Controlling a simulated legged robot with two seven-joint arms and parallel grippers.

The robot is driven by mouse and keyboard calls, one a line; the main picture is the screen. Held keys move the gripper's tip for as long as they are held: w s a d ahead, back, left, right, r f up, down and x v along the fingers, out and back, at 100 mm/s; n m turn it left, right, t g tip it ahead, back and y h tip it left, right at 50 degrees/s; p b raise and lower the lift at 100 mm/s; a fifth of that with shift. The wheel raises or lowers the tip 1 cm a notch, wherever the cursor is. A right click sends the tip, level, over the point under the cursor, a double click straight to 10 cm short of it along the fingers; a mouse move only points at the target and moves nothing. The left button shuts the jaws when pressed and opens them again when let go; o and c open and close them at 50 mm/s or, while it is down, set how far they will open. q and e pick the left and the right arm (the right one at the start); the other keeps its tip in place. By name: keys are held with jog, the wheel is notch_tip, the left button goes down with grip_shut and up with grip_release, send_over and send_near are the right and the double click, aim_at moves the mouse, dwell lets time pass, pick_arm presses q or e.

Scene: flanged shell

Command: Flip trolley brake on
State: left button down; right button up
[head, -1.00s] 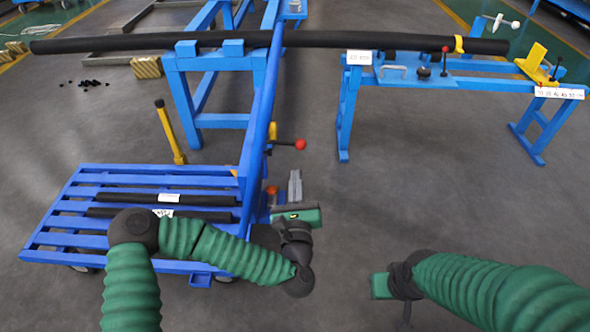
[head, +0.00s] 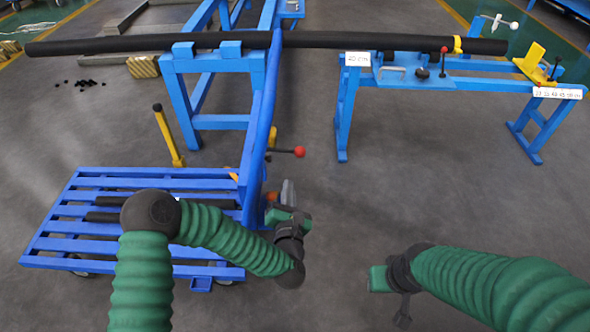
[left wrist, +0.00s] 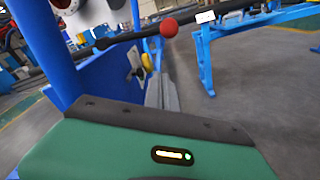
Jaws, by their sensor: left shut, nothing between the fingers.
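The blue trolley (head: 75,205) stands at the left in the head view, with slatted deck and a tall blue upright. A brake lever with a red ball knob (head: 299,151) sticks out to the right from the upright. The knob also shows at the top of the left wrist view (left wrist: 169,27). My left gripper (head: 288,188) is shut and empty, below the knob and apart from it. Its grey fingers show close together in the left wrist view (left wrist: 161,92). My right gripper (head: 378,278) is low at the right; its fingers cannot be made out.
A long black tube (head: 370,42) lies across blue stands at the back. A blue bench with fittings (head: 430,80) stands at the back right. A yellow post (head: 168,135) stands behind the trolley. The grey floor between trolley and bench is clear.

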pick_arm(q)
jog(key=w+d+r+b, duration=0.1)
jog(key=w+r, duration=0.2)
jog(key=w, duration=0.2)
jog(key=shift+w+d, duration=0.25)
jog(key=shift+d, duration=0.15)
jog(key=shift+r, duration=0.15)
